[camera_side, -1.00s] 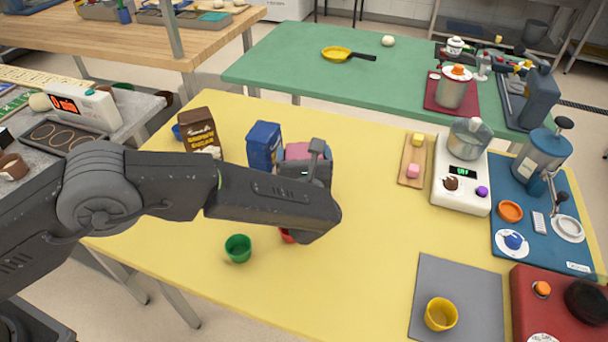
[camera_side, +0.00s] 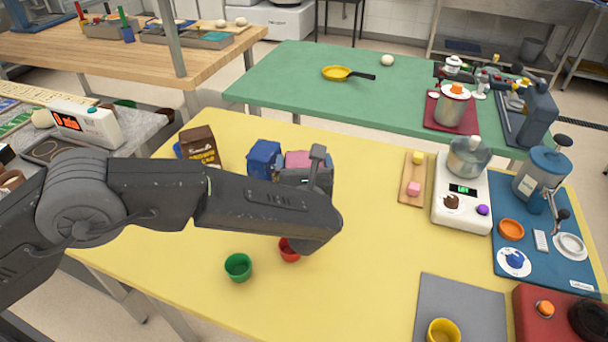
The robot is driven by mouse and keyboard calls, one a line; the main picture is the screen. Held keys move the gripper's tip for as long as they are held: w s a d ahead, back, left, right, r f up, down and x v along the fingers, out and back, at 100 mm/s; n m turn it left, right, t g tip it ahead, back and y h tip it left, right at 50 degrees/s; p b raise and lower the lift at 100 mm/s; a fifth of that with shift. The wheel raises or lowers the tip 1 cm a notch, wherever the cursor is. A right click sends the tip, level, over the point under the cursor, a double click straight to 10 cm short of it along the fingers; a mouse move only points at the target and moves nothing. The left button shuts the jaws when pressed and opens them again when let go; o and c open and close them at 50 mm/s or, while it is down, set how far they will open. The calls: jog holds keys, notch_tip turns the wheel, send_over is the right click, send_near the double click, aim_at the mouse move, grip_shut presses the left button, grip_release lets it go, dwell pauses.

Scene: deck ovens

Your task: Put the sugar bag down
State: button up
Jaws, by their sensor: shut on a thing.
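My gripper (camera_side: 306,178) is at the far end of my arm, just right of the blue bag, over the yellow table (camera_side: 370,230). It is shut on a pink bag, which I take to be the sugar bag (camera_side: 298,158). Only the bag's top shows behind my wrist. My fingertips and the bag's lower part are hidden, so I cannot tell whether its base touches the table. A blue bag (camera_side: 264,158) stands close on its left. A brown bag (camera_side: 199,147) with pale lettering stands farther left.
A green cup (camera_side: 238,267) and a red cup (camera_side: 289,250), partly hidden by my arm, stand nearer the camera. A wooden board (camera_side: 412,190), a white scale (camera_side: 463,218) and a blue mat (camera_side: 555,255) occupy the right side. The middle of the yellow table is clear.

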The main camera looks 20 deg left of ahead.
notch_tip(320, 180, up, 7)
jog(key=shift+w+f, duration=0.1)
jog(key=w+d+m+h, duration=0.1)
jog(key=h, duration=0.1)
jog(key=w+r+m+t+h, duration=0.1)
jog(key=m+h, duration=0.1)
jog(key=h, duration=0.1)
jog(key=d+r+m+h, duration=0.1)
jog(key=m+h, duration=0.1)
jog(key=shift+w+d+r+h, duration=0.2)
jog(key=shift+w+d+h, duration=0.15)
jog(key=shift+w+h, duration=0.05)
notch_tip(320, 180, down, 11)
jog(key=d+m+h, duration=0.2)
jog(key=m+h, duration=0.1)
jog(key=h, duration=0.2)
jog(key=shift+d+f+m+g+h, duration=0.15)
jog(key=shift+d+m+g+h, duration=0.1)
jog(key=shift+m+g+h, duration=0.15)
jog(key=shift+f, duration=0.15)
jog(key=o, duration=1.8)
jog(key=shift+f, duration=0.25)
jog(key=shift+r, duration=0.1)
